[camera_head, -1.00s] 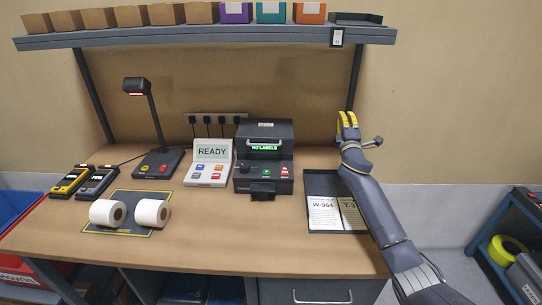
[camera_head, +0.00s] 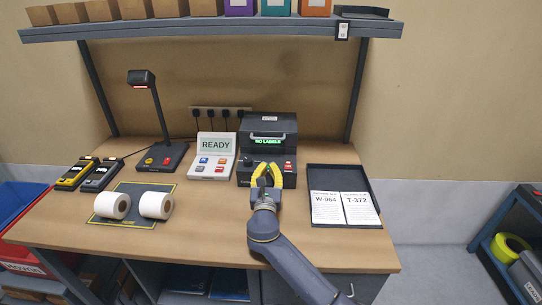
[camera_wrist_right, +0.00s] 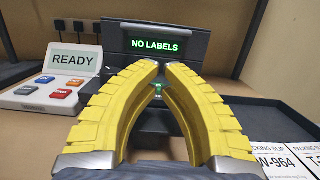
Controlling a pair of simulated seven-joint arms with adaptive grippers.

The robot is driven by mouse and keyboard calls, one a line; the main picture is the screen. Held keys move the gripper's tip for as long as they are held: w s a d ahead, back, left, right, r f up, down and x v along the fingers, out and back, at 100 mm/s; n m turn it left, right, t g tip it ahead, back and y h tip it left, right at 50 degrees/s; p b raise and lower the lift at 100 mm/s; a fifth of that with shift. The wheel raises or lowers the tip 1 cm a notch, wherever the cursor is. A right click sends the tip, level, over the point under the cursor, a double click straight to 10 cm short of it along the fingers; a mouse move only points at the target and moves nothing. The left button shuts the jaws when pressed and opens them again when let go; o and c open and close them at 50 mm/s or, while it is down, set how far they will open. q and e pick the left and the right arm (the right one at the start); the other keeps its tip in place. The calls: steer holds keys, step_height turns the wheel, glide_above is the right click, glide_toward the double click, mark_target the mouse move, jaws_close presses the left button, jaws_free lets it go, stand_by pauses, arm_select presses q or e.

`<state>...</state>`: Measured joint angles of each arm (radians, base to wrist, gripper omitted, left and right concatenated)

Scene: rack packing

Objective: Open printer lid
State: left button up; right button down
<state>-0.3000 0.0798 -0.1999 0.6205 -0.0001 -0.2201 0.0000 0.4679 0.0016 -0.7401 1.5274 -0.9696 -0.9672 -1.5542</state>
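The dark label printer (camera_head: 268,128) stands at the back middle of the bench, its green display reading "NO LABELS". Its lid (camera_head: 267,120), with a grey handle bar at the front, looks closed. The printer also fills the upper middle of the right wrist view (camera_wrist_right: 150,25). My right gripper (camera_head: 266,168) is in front of the printer's lower front and hides part of it. In the right wrist view its yellow fingers (camera_wrist_right: 161,68) lean together, with a narrow gap between the tips and nothing held. I cannot tell whether they touch the printer. My left gripper is not in view.
A label-station screen reading "READY" (camera_head: 214,146) stands left of the printer, and a dark tray (camera_head: 343,177) with packing slips lies right. Two white rolls (camera_head: 156,205) lie on a mat at the front left. A shelf (camera_head: 210,29) with boxes hangs above.

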glide_toward(269, 131)
steer(key=w, duration=0.1)
steer(key=w+f, duration=0.1)
steer(key=w, duration=0.1)
steer(key=w+d+f, duration=0.1)
steer(key=shift+w+f, duration=0.2)
steer(key=shift+w, duration=0.1)
steer(key=shift+r, duration=0.1)
stand_by(0.3)
steer(key=shift+r, duration=0.15)
steer(key=shift+r+g, duration=0.3)
steer(key=shift+r, duration=0.05)
